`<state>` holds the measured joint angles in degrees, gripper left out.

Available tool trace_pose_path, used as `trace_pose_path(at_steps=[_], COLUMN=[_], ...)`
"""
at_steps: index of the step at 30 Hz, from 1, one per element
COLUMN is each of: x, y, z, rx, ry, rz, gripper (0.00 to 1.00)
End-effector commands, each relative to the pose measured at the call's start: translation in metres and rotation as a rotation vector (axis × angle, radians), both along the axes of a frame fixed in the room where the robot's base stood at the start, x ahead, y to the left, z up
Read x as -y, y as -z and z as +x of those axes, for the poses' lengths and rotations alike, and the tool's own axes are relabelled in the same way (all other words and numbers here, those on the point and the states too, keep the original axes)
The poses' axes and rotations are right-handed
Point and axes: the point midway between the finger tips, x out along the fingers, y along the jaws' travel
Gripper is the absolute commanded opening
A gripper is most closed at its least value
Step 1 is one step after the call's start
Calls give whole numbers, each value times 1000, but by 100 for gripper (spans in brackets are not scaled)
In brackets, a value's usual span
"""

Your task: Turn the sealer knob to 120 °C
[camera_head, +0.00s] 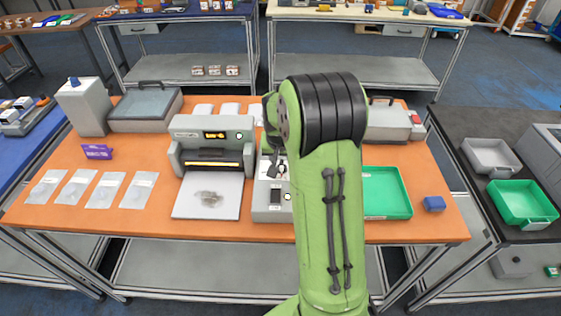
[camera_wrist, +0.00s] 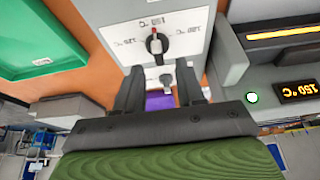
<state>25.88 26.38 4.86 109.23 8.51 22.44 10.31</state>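The sealer knob (camera_wrist: 157,43) is black with a red pointer mark, on a white panel (camera_wrist: 190,22) with temperature labels in the wrist view. The red mark points toward the label at the picture top; the labels are upside down and hard to read. The sealer (camera_head: 212,138) has a lit display, which reads 150 °C upside down in the wrist view (camera_wrist: 298,90). My gripper (camera_wrist: 160,74) is open and empty, its two fingertips apart and just short of the knob. In the head view my green arm hides part of the control box (camera_head: 270,213).
A green tray (camera_head: 388,212) lies right of my arm, with a blue block (camera_head: 434,204) beyond it. Clear pouches (camera_head: 83,188) and a purple sign (camera_head: 97,152) are on the left of the orange table.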

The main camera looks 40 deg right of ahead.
Motion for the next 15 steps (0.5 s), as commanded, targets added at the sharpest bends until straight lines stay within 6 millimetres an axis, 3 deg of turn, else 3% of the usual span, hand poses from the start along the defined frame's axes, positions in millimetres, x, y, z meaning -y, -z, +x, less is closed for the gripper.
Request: trace_pose_path(at_steps=[3,6,15], x=[5,8,9], y=[22,32,36], z=[7,11,12], rx=[-2,-1,1], ry=[0,0,0], rz=[1,1,-1], gripper=[38,38,38])
